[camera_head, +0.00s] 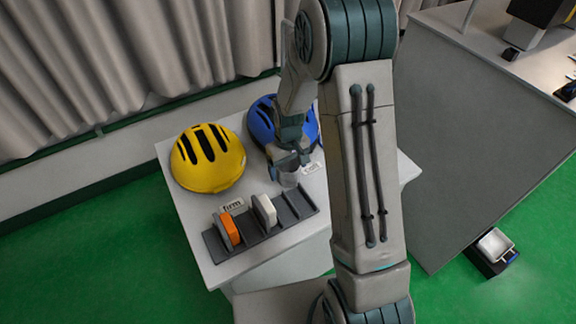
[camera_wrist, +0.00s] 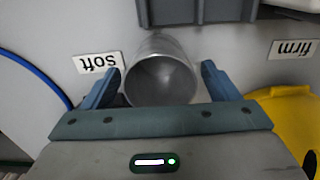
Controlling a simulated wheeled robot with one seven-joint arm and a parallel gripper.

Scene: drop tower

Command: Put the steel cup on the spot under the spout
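The steel cup (camera_wrist: 160,75) stands on the white table with its open mouth toward the wrist camera. In the head view the cup (camera_head: 288,179) is partly covered by my gripper (camera_head: 290,160). In the wrist view my gripper (camera_wrist: 160,75) is open, with one blue-grey finger on each side of the cup. A small gap shows between the cup and each finger. I cannot make out a spout or the spot under it in either view.
The white table (camera_head: 190,220) holds a yellow helmet (camera_head: 207,158), a blue helmet (camera_head: 262,122) and a dark slotted rack (camera_head: 250,238) with an orange block (camera_head: 229,230) and a white block (camera_head: 265,211). A grey counter (camera_head: 470,60) with a dark machine (camera_head: 541,12) stands at right.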

